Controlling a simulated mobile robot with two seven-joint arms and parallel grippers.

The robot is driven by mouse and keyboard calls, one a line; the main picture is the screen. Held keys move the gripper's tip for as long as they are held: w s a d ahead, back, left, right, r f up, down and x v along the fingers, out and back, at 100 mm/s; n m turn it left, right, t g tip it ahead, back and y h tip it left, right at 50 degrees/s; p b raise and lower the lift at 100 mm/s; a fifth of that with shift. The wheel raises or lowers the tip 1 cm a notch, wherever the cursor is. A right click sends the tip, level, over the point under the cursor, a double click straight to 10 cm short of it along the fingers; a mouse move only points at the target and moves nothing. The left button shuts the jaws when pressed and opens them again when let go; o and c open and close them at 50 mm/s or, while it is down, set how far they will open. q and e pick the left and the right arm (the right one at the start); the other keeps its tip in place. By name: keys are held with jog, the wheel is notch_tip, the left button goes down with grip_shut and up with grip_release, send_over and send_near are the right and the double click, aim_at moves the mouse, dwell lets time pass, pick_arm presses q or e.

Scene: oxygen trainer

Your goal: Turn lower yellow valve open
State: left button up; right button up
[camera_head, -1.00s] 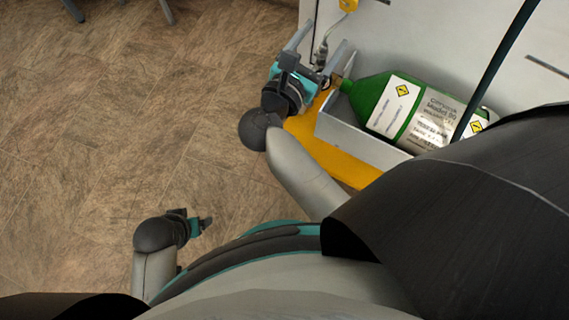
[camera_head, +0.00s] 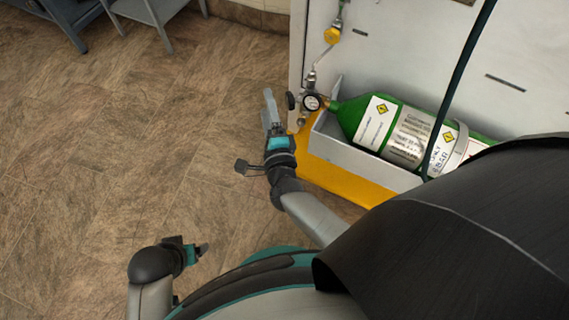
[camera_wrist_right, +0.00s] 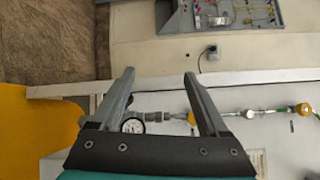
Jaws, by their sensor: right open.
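The lower yellow valve (camera_head: 332,36) is on the pipework on the white panel, above the pressure gauge (camera_head: 312,102). In the right wrist view the lower yellow valve (camera_wrist_right: 191,118) shows beside the right-hand finger, partly covered by it. A second yellow valve (camera_wrist_right: 302,109) lies further right along the same pipe. My right gripper (camera_head: 268,100) is left of the gauge, apart from the valve; in its wrist view it is open, with nothing between the fingertips (camera_wrist_right: 158,75). My left gripper (camera_head: 197,250) is low at left; its jaws are too small to judge.
A green gas cylinder (camera_head: 450,129) lies in a grey tray on a yellow base (camera_head: 345,180), right of my right gripper. A dark hose (camera_head: 461,85) crosses in front of it. Grey furniture (camera_head: 150,15) stands at the top left. The floor at left is clear.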

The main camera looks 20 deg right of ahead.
jog(key=s+f+n+g+y+p, duration=0.4)
jog(key=s+f+n+g, duration=0.2)
jog(key=s+f+n, duration=0.4)
jog(key=shift+d+f+n, duration=0.15)
jog(key=shift+f+n, duration=1.55)
jog(key=shift+f, duration=0.3)
jog(key=shift+s, duration=0.1)
